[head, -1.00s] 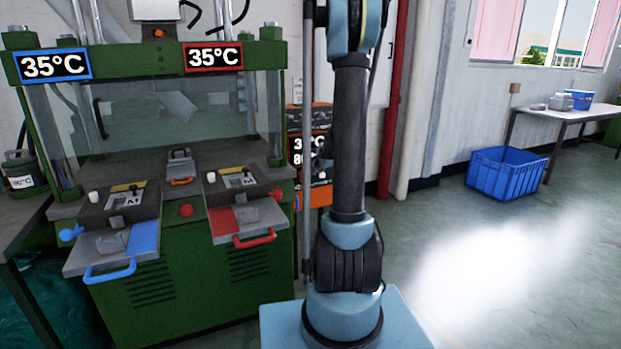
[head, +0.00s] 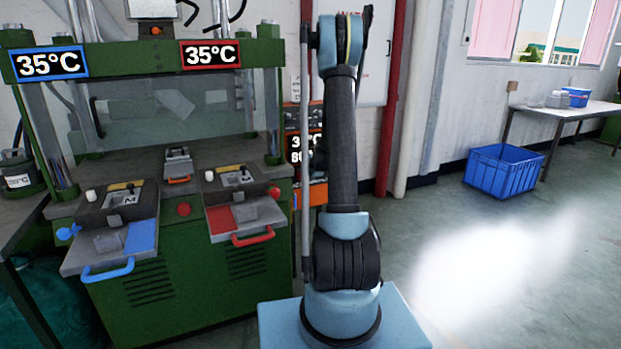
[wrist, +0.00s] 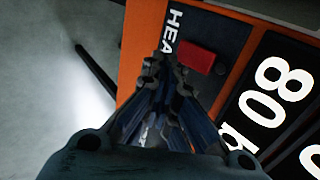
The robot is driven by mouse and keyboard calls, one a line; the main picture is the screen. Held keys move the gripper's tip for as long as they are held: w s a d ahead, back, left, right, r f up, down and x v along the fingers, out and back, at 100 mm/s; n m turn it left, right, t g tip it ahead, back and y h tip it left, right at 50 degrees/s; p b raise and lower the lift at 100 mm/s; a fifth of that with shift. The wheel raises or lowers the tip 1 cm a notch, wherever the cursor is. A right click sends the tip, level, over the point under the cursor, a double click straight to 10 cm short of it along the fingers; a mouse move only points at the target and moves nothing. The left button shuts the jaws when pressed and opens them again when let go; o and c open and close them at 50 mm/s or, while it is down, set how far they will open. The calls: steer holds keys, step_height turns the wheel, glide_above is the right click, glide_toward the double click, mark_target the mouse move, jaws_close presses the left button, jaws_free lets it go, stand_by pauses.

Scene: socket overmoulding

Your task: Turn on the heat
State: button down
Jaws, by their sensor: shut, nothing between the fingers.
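The heater control box is orange with a dark front panel. In the head view its orange part (head: 318,194) shows beside the green press, partly hidden by my arm. A display (wrist: 272,92) with large white digits "80" is at the right. My gripper (wrist: 164,68) is shut and empty. Its tips appear just left of the red switch; I cannot tell whether they touch the box.
The green press (head: 200,275) stands at left with two 35°C displays (head: 48,63) (head: 210,54), and blue-handled and red-handled moulds (head: 142,234) (head: 219,218). A blue crate (head: 503,171) and a table (head: 580,110) are at back right. The floor at right is open.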

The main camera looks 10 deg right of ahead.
mark_target(299, 175)
steer(key=shift+w+a+f, duration=0.15)
steer(key=shift+w+a, duration=0.05)
steer(key=shift+w, duration=0.6)
steer(key=shift+w+a+f, duration=0.15)
steer(key=shift+w, duration=0.6)
steer(key=shift+w, duration=0.1)
steer(key=shift+w+a+f+t, duration=0.1)
steer(key=shift+w+f+t, duration=0.1)
steer(key=shift+t, duration=0.3)
steer(key=shift+r, duration=0.15)
steer(key=shift+r, duration=0.7)
steer(key=shift+s, duration=0.1)
